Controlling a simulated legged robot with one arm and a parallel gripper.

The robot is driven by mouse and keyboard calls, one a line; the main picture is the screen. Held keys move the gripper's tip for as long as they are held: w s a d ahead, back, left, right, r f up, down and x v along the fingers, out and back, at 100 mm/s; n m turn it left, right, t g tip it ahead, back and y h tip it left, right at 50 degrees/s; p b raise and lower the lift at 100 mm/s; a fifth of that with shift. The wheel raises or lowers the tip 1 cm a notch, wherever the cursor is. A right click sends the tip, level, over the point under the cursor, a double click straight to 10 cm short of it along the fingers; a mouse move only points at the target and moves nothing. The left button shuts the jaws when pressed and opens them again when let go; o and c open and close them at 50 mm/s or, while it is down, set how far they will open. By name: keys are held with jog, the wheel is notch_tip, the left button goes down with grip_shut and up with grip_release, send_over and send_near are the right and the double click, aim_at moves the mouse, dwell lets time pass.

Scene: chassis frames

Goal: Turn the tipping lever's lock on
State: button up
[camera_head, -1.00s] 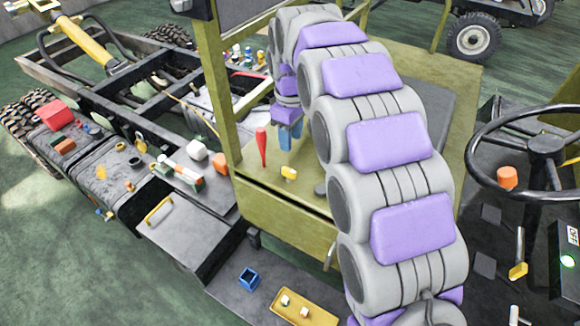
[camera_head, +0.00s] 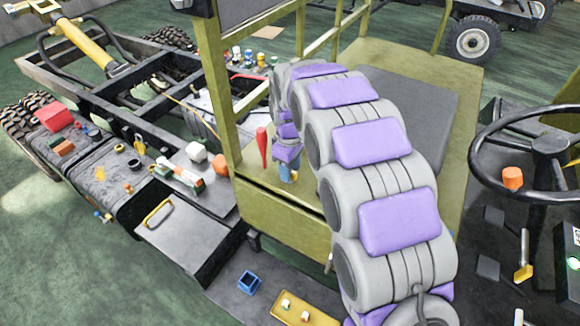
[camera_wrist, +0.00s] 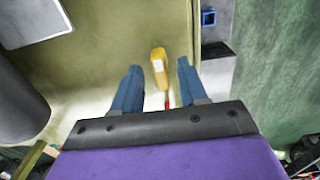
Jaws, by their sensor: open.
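The red tipping lever (camera_head: 262,148) stands upright on the olive cab panel. In the wrist view a small yellow piece with a white patch (camera_wrist: 158,68), which looks like the lever's lock, lies between my fingertips. A bit of red (camera_wrist: 167,101) shows just below it. My gripper (camera_wrist: 161,65) is open, its two blue fingers on either side of the yellow piece with gaps showing. In the head view my gripper (camera_head: 287,172) is low over the panel, just right of the red lever, and largely hides the yellow piece.
An olive cab post (camera_head: 225,90) rises left of the lever. A yellow tray (camera_head: 303,312) and a blue box (camera_head: 247,283) lie in front.

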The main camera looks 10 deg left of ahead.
jog(key=shift+a, duration=0.1)
jog(key=shift+c, duration=0.3)
jog(key=shift+c, duration=0.8)
grip_shut()
